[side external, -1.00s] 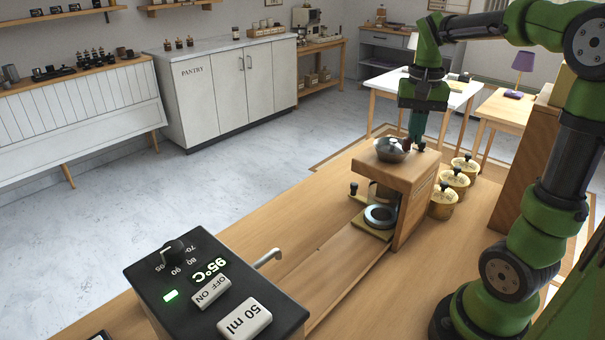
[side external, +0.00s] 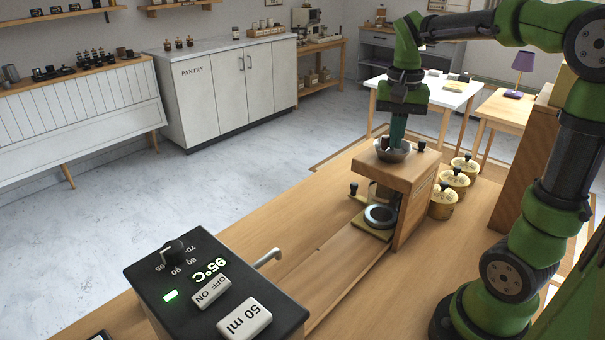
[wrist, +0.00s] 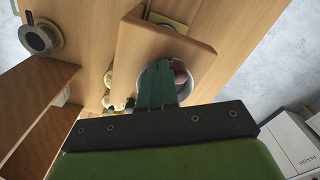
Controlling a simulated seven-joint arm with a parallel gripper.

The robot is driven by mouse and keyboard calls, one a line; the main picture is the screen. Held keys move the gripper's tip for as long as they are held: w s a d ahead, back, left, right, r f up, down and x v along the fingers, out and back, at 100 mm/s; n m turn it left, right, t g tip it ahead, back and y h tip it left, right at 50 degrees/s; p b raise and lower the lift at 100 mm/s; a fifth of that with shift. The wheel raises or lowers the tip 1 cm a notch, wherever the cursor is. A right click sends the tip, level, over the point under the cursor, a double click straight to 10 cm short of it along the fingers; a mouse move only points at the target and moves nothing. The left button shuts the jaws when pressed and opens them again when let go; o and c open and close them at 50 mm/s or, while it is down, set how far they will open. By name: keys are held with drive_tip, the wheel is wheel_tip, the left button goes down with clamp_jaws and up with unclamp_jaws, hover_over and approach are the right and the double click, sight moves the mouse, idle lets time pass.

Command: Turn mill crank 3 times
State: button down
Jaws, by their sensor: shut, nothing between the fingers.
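The mill is a wooden stand (side external: 412,172) with a steel bowl (side external: 402,155) on top. The crank's dark red knob (side external: 384,143) stands at the left of the bowl, and it also shows in the wrist view (wrist: 180,76) inside the pale bowl rim. My gripper (side external: 396,142) points down over the bowl with its green fingers shut and nothing between them. In the wrist view the fingers (wrist: 157,75) are right beside the knob; I cannot tell whether they touch it. The crank arm is hidden.
A grey ring-shaped part (side external: 380,216) sits in the mill's lower opening. Several brass-coloured tins (side external: 442,205) with black knobs stand right of the mill. The black control box (side external: 215,290) with a spout is at front left. The counter between is clear.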

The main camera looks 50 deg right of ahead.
drive_tip(key=shift+s, duration=0.2)
drive_tip(key=shift+s+d+r, duration=0.1)
drive_tip(key=shift+s, duration=0.3)
wheel_tip(320, 180, up, 7)
idle(0.7)
drive_tip(key=s+a+f+n+t+y, duration=0.1)
drive_tip(key=s+a+f+n+t, duration=0.1)
drive_tip(key=a, duration=0.6)
drive_tip(key=s+a+f+n+t+y, duration=0.1)
drive_tip(key=s+a+f+n+t, duration=0.1)
drive_tip(key=a+f+n+t, duration=0.3)
drive_tip(key=a+f+n, duration=0.1)
drive_tip(key=a, duration=0.2)
drive_tip(key=shift+a, duration=0.3)
